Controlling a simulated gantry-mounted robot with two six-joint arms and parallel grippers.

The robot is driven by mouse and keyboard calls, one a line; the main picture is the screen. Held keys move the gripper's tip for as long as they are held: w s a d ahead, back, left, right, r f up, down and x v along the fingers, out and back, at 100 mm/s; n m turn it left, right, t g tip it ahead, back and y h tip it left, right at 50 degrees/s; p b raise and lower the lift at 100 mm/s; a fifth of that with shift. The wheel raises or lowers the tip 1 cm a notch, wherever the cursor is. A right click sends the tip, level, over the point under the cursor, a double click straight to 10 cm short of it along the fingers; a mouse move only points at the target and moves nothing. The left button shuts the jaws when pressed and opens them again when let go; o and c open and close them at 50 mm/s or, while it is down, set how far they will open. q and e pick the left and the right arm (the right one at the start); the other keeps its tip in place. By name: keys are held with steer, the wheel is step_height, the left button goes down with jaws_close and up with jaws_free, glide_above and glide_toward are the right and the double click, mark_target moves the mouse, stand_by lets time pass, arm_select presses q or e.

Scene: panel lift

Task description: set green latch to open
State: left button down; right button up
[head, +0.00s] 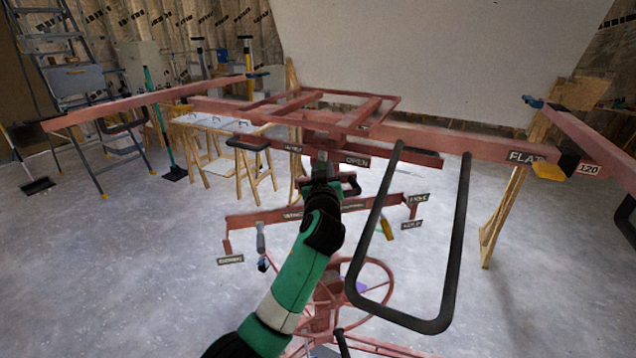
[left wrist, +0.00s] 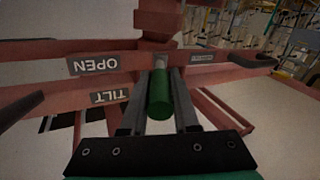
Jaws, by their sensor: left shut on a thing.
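The green latch (left wrist: 160,95) is a short green cylinder under the red crossbar, between the two fingers of my left gripper (left wrist: 160,118) in the left wrist view. The left gripper is shut on it. In the head view my left gripper (head: 322,178) reaches up to the red frame, and mostly hides the latch. The OPEN label (head: 357,161) is just right of the gripper in the head view; it appears upside down in the left wrist view (left wrist: 95,64). A smaller label (left wrist: 215,57) sits on the bar's other side, too blurred to read. My right gripper does not show.
A TILT label (left wrist: 110,97) is on a lower bar. A black U-shaped handle (head: 455,240) hangs right of my left arm. A FLAT label (head: 525,156) marks the long red beam.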

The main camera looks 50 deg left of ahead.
arm_select(q)
steer(key=shift+f, duration=0.2)
steer(key=c, duration=1.1)
jaws_free()
steer(key=o, duration=0.4)
steer(key=shift+a+r, duration=0.1)
steer(key=shift+a, duration=0.05)
